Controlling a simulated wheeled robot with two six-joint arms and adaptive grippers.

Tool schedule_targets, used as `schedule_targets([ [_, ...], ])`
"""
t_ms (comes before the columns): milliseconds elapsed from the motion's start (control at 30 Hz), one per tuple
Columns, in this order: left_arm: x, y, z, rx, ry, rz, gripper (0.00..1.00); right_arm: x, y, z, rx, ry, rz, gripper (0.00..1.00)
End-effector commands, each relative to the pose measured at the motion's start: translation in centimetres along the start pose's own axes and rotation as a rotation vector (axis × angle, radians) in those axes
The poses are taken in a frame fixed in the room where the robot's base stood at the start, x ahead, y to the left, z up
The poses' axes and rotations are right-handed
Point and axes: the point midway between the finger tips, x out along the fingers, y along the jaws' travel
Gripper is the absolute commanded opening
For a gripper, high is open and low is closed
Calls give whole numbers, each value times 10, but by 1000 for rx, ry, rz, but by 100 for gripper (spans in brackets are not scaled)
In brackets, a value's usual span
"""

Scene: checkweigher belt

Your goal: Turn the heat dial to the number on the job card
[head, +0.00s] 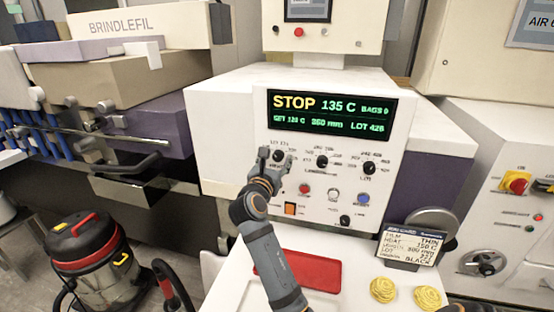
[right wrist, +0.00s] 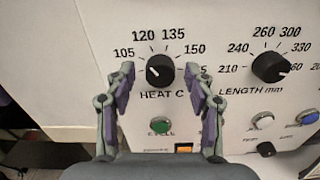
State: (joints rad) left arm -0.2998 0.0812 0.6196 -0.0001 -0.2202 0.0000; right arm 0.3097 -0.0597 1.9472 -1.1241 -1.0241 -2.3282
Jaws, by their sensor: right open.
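The black heat dial (right wrist: 160,70), labelled HEAT C, is on the white panel; it also shows in the head view (head: 278,156). Its pale pointer mark seems to face upper left; the exact number is hard to tell. Numbers 105, 120, 135 and 150 are readable around it. My right gripper (right wrist: 159,76) is open, its fingers on either side of the dial, with gaps visible; in the head view it is just below the dial (head: 267,181). The job card (head: 412,245) reads HEAT 150 C. The display (head: 331,115) reads STOP, 135 C, and a smaller 120 C. My left gripper is out of view.
The length dial (right wrist: 270,67) is to the right of the heat dial. A red tray (head: 297,270) and two yellow coils (head: 383,290) lie on the white surface. A vacuum cleaner (head: 90,250) stands left.

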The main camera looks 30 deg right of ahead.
Motion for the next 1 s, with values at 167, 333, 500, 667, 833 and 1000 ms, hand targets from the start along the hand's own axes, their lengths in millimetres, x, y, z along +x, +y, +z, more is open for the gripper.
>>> schedule_targets([
  [167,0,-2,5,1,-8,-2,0,0,0,0,0,0,0,46],
  [333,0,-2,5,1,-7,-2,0,0,0,0,1,0,0,23],
  [500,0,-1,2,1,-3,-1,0,0,0,0,1,0,0,0],
  [667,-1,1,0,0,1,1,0,0,0,0,7,0,0,0],
  [833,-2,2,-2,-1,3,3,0,0,0,0,50,1,0,0],
  [1000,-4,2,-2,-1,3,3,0,0,0,1,150,0,-1,0],
])
